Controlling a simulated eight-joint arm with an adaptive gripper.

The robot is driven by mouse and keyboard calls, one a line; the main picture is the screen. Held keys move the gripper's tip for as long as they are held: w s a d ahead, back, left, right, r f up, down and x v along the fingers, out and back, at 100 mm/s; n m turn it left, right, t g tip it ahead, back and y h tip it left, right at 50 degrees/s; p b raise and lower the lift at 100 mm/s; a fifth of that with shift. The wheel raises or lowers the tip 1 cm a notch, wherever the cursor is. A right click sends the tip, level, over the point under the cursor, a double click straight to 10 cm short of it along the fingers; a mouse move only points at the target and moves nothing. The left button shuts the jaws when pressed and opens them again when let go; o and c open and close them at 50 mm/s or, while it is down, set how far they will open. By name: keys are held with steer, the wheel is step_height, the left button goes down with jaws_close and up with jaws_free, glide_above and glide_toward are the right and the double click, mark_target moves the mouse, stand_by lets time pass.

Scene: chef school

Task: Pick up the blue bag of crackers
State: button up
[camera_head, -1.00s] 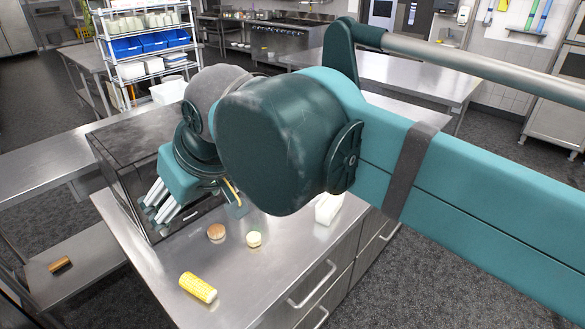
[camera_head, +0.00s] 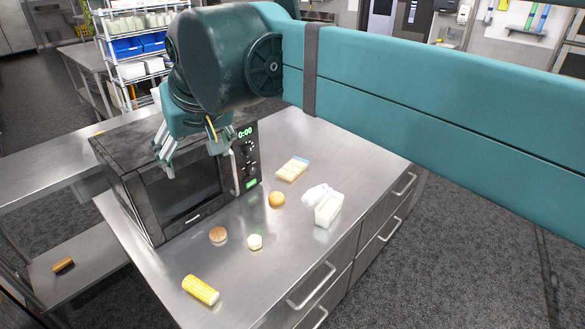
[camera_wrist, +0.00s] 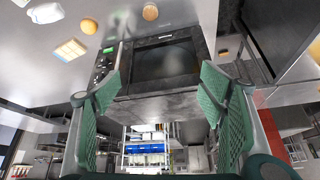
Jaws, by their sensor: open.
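A flat pale packet with a blue edge (camera_head: 292,168) lies on the metal counter to the right of the microwave. It looks like the bag of crackers, though little blue shows. The packet also shows at the upper left of the wrist view (camera_wrist: 70,49). My gripper (camera_head: 192,160) is open and empty in front of and above the microwave, to the left of the packet and well apart from it. In the wrist view my two green finger pads (camera_wrist: 160,82) stand wide apart with nothing between them.
A black microwave (camera_head: 150,142) stands on the counter (camera_head: 190,255). An orange round item (camera_head: 277,199), a white container (camera_head: 328,209), a brown bun (camera_head: 218,235), a pale round item (camera_head: 255,242) and a yellow cylinder (camera_head: 201,290) lie on the counter, with bare metal between.

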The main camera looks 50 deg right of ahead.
steer(key=w+d+r+m+g+h+p, duration=0.1)
steer(key=w+d+r+m+p, duration=0.15)
steer(key=w+d, duration=0.6)
steer(key=m+g+h+p, duration=0.2)
steer(key=m+g+p, duration=0.2)
steer(key=m+p, duration=0.55)
glide_above(289, 170)
steer(key=b, duration=0.1)
step_height(289, 170, down, 24)
steer(key=m, duration=0.1)
steer(key=shift+a+f, duration=0.25)
steer(key=shift+f, duration=0.15)
step_height(289, 170, down, 8)
steer(key=shift+r+b, duration=0.1)
steer(key=shift+b, duration=0.25)
steer(key=shift+d+f, duration=0.25)
steer(key=shift+f, duration=0.4)
